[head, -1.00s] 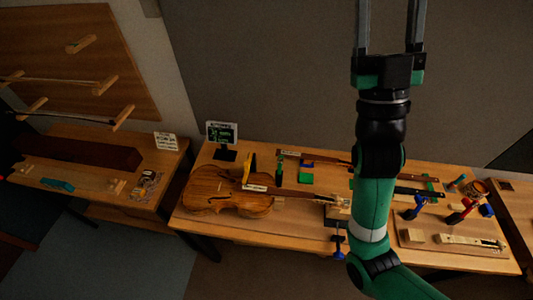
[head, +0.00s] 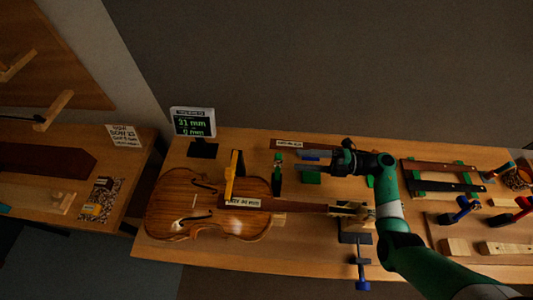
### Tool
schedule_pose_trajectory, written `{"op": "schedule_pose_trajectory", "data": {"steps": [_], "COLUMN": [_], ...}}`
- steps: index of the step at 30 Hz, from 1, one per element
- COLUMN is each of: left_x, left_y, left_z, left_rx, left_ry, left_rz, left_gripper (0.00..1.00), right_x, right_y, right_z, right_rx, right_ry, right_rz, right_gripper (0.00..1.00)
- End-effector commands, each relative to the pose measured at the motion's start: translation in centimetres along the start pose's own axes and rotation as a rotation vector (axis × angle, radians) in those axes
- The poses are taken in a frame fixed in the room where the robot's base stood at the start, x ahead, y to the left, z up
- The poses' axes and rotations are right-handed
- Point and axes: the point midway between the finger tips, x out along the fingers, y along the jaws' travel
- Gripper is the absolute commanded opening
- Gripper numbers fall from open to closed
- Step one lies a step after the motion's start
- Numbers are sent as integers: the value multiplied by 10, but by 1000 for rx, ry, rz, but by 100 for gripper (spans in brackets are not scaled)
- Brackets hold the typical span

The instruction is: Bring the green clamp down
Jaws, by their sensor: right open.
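The green clamp (head: 277,175) stands upright on the bench, just right of the violin body (head: 205,205). My right gripper (head: 296,160) reaches in from the right, its two fingers pointing left towards the clamp. It is open and looks empty. The fingertips are close to the clamp's right side; I cannot tell whether they touch it or straddle it. My left gripper is not in view.
A green block (head: 311,178) lies below my right fingers. A yellow upright piece (head: 234,175) and a label stand by the violin. A display (head: 193,122) stands behind. Blue (head: 460,210) and red clamps (head: 512,215) lie at right.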

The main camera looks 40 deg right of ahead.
Motion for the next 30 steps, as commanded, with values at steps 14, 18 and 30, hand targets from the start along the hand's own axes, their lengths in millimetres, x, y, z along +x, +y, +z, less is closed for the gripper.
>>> {"op": "schedule_pose_trajectory", "data": {"steps": [14, 18, 30], "left_x": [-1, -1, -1], "left_y": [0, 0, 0], "left_z": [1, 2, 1], "left_rx": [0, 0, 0], "left_ry": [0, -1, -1], "left_rz": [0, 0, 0], "left_gripper": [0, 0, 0], "right_x": [95, 107, 109], "right_y": [0, 1, 2], "right_z": [-1, 0, 0], "right_rx": [-3, -4, -4], "right_ry": [4, 1, -1], "right_rz": [1, 2, 3], "right_gripper": [60, 60, 37]}}
